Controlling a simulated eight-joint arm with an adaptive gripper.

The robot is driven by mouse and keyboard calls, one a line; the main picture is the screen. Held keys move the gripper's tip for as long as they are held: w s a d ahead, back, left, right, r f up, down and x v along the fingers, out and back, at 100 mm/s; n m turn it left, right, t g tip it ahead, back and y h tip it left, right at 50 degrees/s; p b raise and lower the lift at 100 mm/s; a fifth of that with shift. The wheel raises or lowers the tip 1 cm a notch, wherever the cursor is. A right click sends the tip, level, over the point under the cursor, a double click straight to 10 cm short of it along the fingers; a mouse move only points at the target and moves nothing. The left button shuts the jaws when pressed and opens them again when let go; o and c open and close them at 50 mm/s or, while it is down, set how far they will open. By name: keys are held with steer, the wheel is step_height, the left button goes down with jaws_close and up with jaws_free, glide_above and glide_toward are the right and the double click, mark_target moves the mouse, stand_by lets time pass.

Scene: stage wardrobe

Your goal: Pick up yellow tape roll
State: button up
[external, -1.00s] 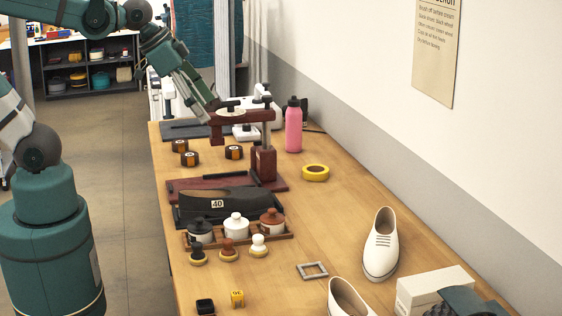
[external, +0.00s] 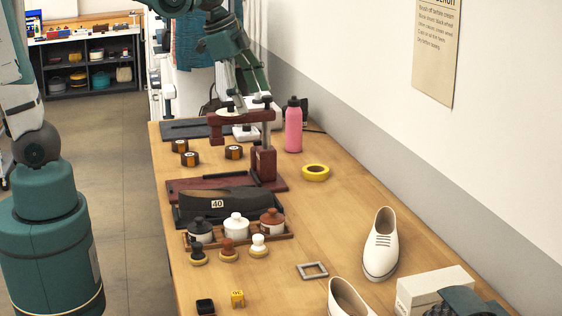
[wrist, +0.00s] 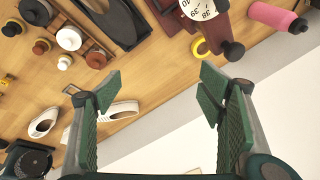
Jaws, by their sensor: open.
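The yellow tape roll (external: 315,173) lies flat on the wooden table, right of the dark red press stand and in front of the pink bottle. In the external view my arm hangs above the back of the table, behind the stand, and the fingertips are hard to make out there.
The dark red stand (external: 263,163) rises left of the roll. The pink bottle (external: 293,126) stands behind it. A tray of jars (external: 283,235), white shoes (external: 381,246) and a grey frame (external: 312,270) are nearer. Table right of the roll is clear up to the wall.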

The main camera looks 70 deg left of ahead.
steer(key=w+a+f+m+g+p, duration=0.1)
steer(key=w+a+f+m, duration=0.25)
steer(key=w, duration=0.35)
steer(key=w+a+f+m+g, duration=0.1)
steer(key=w+a+f+m, duration=0.2)
steer(key=w, duration=0.4)
steer(key=m+g+p, duration=0.1)
steer(key=m+g, duration=0.1)
steer(key=m, duration=0.3)
glide_toward(316, 167)
steer(key=d, duration=0.3)
steer(key=shift+s+a+f+n, duration=0.2)
steer(key=shift+s+f+n, duration=0.05)
steer(key=shift+s+f, duration=0.2)
steer(key=shift+f, duration=1.3)
steer(key=shift+a+f, duration=0.1)
steer(key=shift+f, duration=2.5)
steer(key=c, duration=1)
